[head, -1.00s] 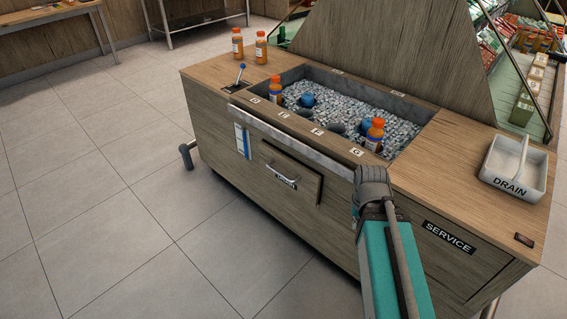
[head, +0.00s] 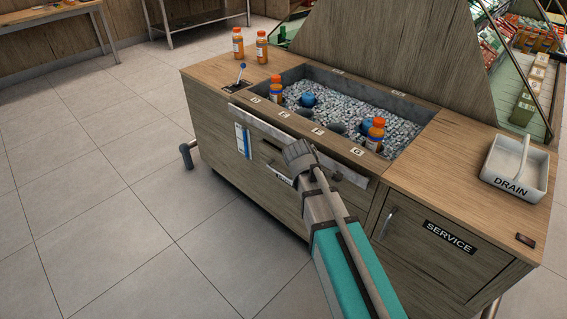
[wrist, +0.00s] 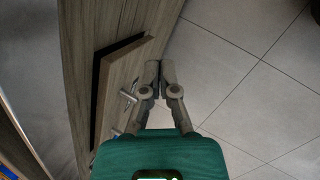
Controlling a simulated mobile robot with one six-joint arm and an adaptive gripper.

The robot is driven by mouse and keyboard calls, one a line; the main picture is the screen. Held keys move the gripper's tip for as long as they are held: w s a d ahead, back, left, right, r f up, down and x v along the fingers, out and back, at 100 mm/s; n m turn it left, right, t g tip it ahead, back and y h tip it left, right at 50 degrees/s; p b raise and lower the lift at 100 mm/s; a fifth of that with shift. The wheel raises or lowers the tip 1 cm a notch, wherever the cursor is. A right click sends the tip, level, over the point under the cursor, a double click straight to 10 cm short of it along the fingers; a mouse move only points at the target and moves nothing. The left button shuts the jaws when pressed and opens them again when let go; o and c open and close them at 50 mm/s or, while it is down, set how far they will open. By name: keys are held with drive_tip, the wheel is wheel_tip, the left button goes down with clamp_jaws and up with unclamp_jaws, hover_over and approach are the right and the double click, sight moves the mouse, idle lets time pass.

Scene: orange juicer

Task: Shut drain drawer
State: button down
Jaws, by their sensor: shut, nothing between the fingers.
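The drain drawer (head: 267,157) is a wooden front panel with a metal handle, low on the counter's front. In the head view my arm hides much of it. In the wrist view the drawer front (wrist: 125,72) stands out from the cabinet face, with a dark gap along its edge, and its handle (wrist: 127,97) sticks out towards my gripper. My gripper (wrist: 161,72) has its fingers together and empty, beside the drawer's outer face. I cannot tell whether they touch it.
A metal rail (head: 258,122) runs along the counter front above the drawer. A service door (head: 440,240) is to the right. On top are an ice well (head: 335,110), orange bottles and a white DRAIN tray (head: 515,175). Open tiled floor (head: 120,210) lies in front.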

drive_tip(key=w+a+r+n+t, duration=0.2)
drive_tip(key=a+n, duration=0.4)
drive_tip(key=a, duration=0.3)
drive_tip(key=w+a+r+n+t+h, duration=0.1)
drive_tip(key=w+a+n+t, duration=0.1)
drive_tip(key=w+a+n, duration=0.2)
drive_tip(key=a+n, duration=0.3)
drive_tip(key=a, duration=0.2)
drive_tip(key=shift+w+a+r+n+h, duration=0.15)
drive_tip(key=shift+a+r+n+h, duration=0.1)
drive_tip(key=shift+r+n+h, duration=0.1)
drive_tip(key=shift+w+f, duration=0.1)
drive_tip(key=shift+f, duration=0.05)
drive_tip(key=b, duration=0.7)
approach(284, 162)
drive_tip(key=d+f, duration=0.4)
drive_tip(key=shift+w, duration=0.35)
drive_tip(key=shift+w+d, duration=0.45)
drive_tip(key=shift+w, duration=0.15)
